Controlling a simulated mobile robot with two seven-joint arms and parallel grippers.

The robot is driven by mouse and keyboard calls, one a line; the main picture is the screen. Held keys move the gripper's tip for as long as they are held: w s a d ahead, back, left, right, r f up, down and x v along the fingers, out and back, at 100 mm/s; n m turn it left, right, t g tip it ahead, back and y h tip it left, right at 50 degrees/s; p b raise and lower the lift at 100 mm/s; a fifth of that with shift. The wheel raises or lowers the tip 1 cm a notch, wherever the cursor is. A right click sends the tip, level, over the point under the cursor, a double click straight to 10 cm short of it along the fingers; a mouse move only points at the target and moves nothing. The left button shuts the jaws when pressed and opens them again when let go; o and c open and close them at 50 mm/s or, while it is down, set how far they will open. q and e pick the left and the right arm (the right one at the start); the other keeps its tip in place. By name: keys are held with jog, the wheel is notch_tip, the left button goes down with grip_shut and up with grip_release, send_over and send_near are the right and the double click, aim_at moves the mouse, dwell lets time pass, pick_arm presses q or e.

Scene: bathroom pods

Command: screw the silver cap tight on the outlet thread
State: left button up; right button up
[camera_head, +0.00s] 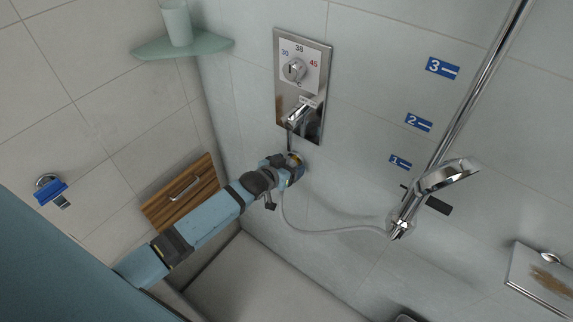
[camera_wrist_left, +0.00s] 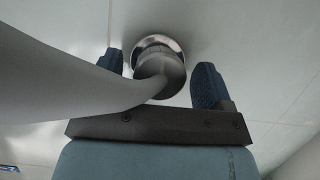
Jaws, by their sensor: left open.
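My left gripper (camera_head: 294,163) is at the wall below the shower control panel. In the left wrist view the gripper (camera_wrist_left: 160,74) is open, with one blue fingertip on each side of a rounded silver cap (camera_wrist_left: 160,66). Gaps show between the cap and both fingertips. The cap sits in front of a shiny round wall flange (camera_wrist_left: 151,42), and a grey hose (camera_wrist_left: 75,84) runs from it to the left. The outlet thread is hidden behind the cap, so its tightness cannot be seen. My right gripper is in neither view.
The control panel (camera_head: 313,108) with its dial and lever is just above my gripper. The hose (camera_head: 340,231) hangs in a loop to the shower head holder on the rail (camera_head: 480,85) at right. A wooden fold seat (camera_head: 160,212) and a glass shelf (camera_head: 160,50) are at left.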

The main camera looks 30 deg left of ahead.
pick_arm(q)
jog(key=b+v, duration=0.2)
jog(key=v, duration=1.2)
jog(key=s+d+f+m+g, duration=0.1)
jog(key=s+d+f, duration=0.4)
jog(key=s, duration=0.2)
jog(key=s+d+f+g+h, duration=0.1)
jog(key=s+d+f, duration=0.5)
jog(key=s, duration=0.2)
jog(key=shift+s+d+f+m, duration=0.2)
jog(key=shift+s+d+m, duration=0.1)
jog(key=shift+m, duration=0.1)
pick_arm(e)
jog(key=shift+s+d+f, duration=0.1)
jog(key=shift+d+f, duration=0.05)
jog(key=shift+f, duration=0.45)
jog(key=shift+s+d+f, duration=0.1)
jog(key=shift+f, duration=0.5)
pick_arm(q)
jog(key=shift+w, duration=0.1)
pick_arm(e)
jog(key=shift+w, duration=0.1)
